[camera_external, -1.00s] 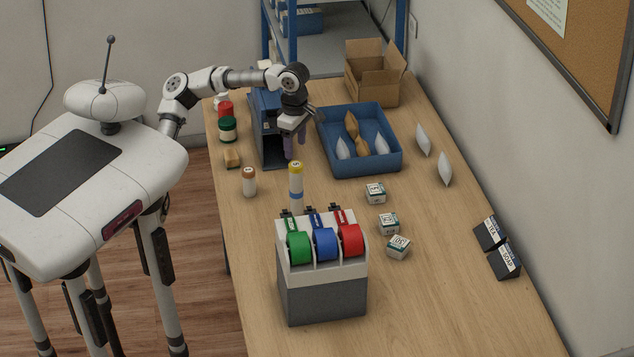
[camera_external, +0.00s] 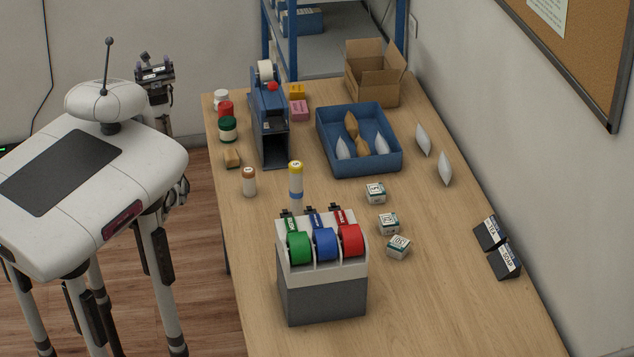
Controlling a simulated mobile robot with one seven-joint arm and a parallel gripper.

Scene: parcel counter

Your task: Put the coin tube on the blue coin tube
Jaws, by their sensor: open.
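A white coin tube with a yellow cap (camera_external: 296,177) stands upright on top of the blue coin tube (camera_external: 296,196), whose blue band shows just beneath it. The two form one straight column behind the tape dispenser, which hides its foot. A shorter white tube with a brown cap (camera_external: 249,183) stands alone to the left. My gripper (camera_external: 155,65) is open and empty, raised beyond the table's left edge behind my head, well away from the tubes.
The grey dispenser (camera_external: 322,292) with green, blue and red rolls stands in front of the tubes. A blue tray (camera_external: 360,170) with several packets, small white boxes (camera_external: 389,223), a blue machine (camera_external: 270,130) and jars (camera_external: 228,128) stand around.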

